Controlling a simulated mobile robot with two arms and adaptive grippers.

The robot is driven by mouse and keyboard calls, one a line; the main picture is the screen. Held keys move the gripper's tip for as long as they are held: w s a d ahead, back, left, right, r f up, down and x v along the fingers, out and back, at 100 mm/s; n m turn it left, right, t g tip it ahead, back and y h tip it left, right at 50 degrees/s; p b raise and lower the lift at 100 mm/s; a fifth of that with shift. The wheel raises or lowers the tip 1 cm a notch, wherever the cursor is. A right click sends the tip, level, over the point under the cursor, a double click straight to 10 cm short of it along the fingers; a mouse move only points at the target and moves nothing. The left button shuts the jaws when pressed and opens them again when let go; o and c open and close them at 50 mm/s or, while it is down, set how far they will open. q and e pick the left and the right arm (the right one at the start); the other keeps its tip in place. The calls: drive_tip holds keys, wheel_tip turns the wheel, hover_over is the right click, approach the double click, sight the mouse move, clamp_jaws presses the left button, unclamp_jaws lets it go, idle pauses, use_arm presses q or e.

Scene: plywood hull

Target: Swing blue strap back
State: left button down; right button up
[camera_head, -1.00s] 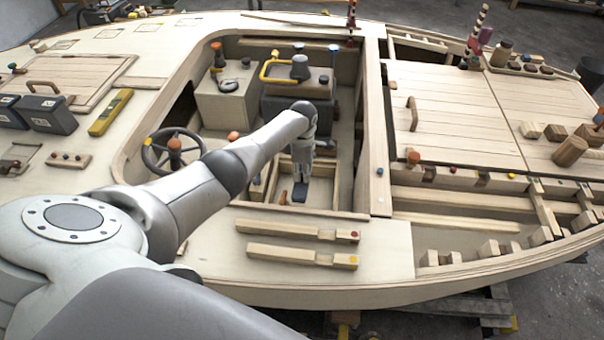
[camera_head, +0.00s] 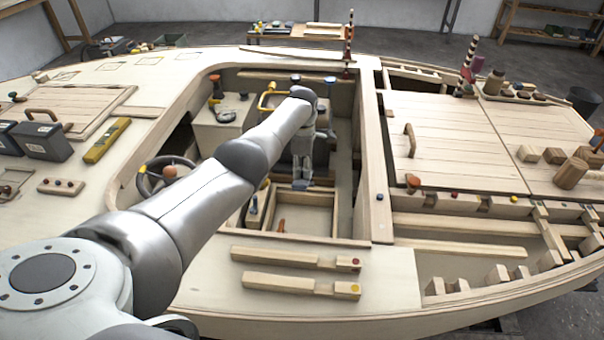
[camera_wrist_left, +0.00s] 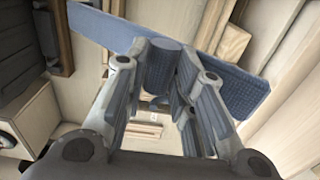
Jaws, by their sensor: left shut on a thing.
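My left gripper (camera_head: 300,178) reaches down into the cockpit well, above the far edge of an open wooden box (camera_head: 305,212). A small blue end shows at its fingertips in the head view. In the left wrist view, the blue strap (camera_wrist_left: 110,28) is a long flat band running from upper left to right, beyond the fingers. What lies under the strap is mostly hidden by the fingers. My right gripper is not in view.
A steering wheel (camera_head: 166,176) stands left in the well. Two notched wooden bars (camera_head: 300,287) lie on the near deck. A hatch with a handle (camera_head: 409,140) is to the right, beyond the well's wooden wall (camera_head: 372,160).

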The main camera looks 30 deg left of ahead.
use_arm(q)
drive_tip(key=shift+w+a+f, duration=0.15)
drive_tip(key=shift+a, duration=0.05)
drive_tip(key=c, duration=1.6)
unclamp_jaws()
drive_tip(key=shift+c, duration=0.2)
drive_tip(key=o, duration=0.4)
drive_tip(key=shift+w+a+f, duration=0.15)
drive_tip(key=shift+w+f, duration=0.2)
drive_tip(key=shift+f, duration=0.05)
drive_tip(key=shift+o, duration=0.2)
drive_tip(key=shift+r, duration=0.15)
drive_tip(key=shift+w+r, duration=0.15)
drive_tip(key=shift+r, duration=0.85)
wheel_tip(320, 180, up, 10)
drive_tip(key=shift+s+d, duration=0.2)
drive_tip(key=shift+s, duration=0.05)
